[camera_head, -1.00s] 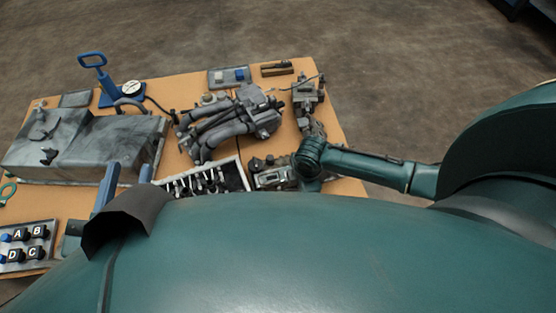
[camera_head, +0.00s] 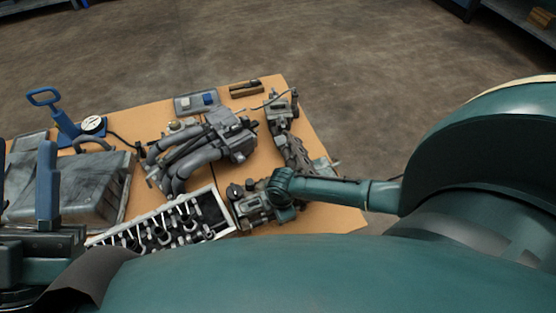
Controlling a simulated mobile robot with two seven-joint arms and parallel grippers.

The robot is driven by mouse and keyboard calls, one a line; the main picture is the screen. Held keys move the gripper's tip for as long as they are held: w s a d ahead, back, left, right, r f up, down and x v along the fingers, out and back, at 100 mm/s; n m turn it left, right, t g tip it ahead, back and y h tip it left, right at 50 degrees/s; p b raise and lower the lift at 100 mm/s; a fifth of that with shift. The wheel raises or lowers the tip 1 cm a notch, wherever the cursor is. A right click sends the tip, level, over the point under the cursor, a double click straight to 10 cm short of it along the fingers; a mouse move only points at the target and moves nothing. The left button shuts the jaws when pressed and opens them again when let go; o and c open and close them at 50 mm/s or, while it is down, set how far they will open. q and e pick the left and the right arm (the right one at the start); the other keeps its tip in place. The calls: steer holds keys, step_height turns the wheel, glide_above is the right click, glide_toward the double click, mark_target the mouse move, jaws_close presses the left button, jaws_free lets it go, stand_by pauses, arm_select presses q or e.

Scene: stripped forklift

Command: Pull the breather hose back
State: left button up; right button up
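A grey engine part with several thick curved pipes (camera_head: 200,150) lies mid-table. A thin dark hose-like line (camera_head: 268,103) curves beside a small grey mechanical unit (camera_head: 281,112) at the table's far right; I cannot tell if it is the breather hose. My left gripper (camera_head: 25,180) is at the left edge, partly cut off. Its blue fingers stand apart with nothing seen between them. My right arm reaches in from the right, its dark end over another small metal unit (camera_head: 250,207). Its fingers blend into the parts there, so their state is unclear.
A white-edged tray-like block with rods (camera_head: 222,237) lies at the table's front. A grey box (camera_head: 90,185), blue-handled tool (camera_head: 50,110) and round gauge (camera_head: 92,124) are at left. A small tray (camera_head: 185,105) and brown block (camera_head: 245,90) are at the back. Bare tabletop (camera_head: 320,215) shows at right.

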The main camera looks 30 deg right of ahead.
steer(key=shift+f, duration=0.55)
steer(key=shift+c, duration=0.5)
jaws_close()
